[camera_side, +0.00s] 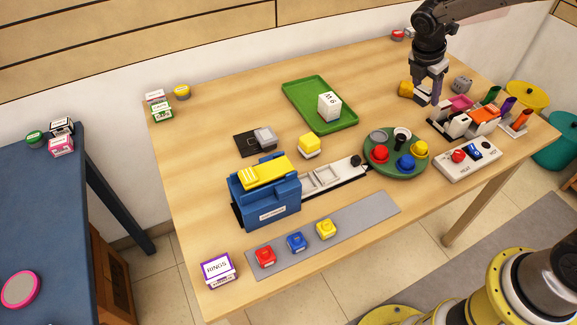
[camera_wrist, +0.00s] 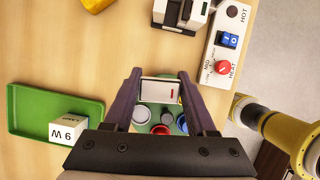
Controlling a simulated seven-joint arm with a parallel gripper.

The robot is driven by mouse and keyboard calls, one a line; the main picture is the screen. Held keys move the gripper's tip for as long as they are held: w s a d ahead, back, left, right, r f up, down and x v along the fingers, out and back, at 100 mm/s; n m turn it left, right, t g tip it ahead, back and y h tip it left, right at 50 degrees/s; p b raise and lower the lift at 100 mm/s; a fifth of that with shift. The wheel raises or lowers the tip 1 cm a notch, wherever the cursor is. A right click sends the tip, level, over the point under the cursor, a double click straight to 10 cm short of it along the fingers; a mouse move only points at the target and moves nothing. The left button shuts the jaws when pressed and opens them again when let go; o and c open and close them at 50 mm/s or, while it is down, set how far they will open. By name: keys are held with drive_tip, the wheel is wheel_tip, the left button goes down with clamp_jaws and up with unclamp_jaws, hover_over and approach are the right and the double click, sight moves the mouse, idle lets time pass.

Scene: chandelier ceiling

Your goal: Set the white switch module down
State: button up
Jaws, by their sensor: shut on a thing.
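My gripper (camera_wrist: 162,92) is shut on the white switch module (camera_wrist: 157,90), a small white block with a dark edge and a red mark. In the side view my gripper (camera_side: 430,90) is at the back right of the table, with the white module (camera_side: 423,95) between its fingers. The module appears held above the wood, behind the green round plate (camera_side: 371,158); its exact height is hard to tell. The fingers hide its sides.
A green tray (camera_side: 297,95) with a white labelled block (camera_side: 329,105) lies to the left. The plate bears coloured caps. A rack of coloured modules (camera_side: 475,128) and a white heat panel (camera_side: 468,161) stand at right. A yellow block (camera_side: 405,88) is close beside my gripper. Bare wood lies between tray and plate.

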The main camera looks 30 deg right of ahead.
drive_tip(key=shift+m, duration=0.3)
drive_tip(key=v, duration=0.2)
drive_tip(key=d+v, duration=0.1)
drive_tip(key=v, duration=0.2)
drive_tip(key=shift+w+r, duration=0.25)
drive_tip(key=s+a+f+m+g+y, duration=0.1)
drive_tip(key=a+m+g+y, duration=0.35)
drive_tip(key=a+m, duration=1.65)
drive_tip(key=s+a+m+t+y, duration=0.15)
drive_tip(key=s+a+m, duration=0.3)
drive_tip(key=a, duration=0.45)
drive_tip(key=s+a+r+m+t+y, duration=0.1)
drive_tip(key=s+a+m+y, duration=0.15)
drive_tip(key=a+m, duration=0.45)
drive_tip(key=s+a+m+t+y, duration=0.15)
drive_tip(key=s+a+m, duration=0.25)
drive_tip(key=a, duration=0.6)
drive_tip(key=h, duration=0.1)
approach(202, 232)
drive_tip(key=shift+s+a+f, duration=0.35)
drive_tip(key=shift+a+f, duration=0.25)
drive_tip(key=shift+a, duration=0.15)
drive_tip(key=shift+w+a+f, duration=0.3)
drive_tip(key=shift+f, duration=1.8)
drive_tip(key=shift+f, duration=0.1)
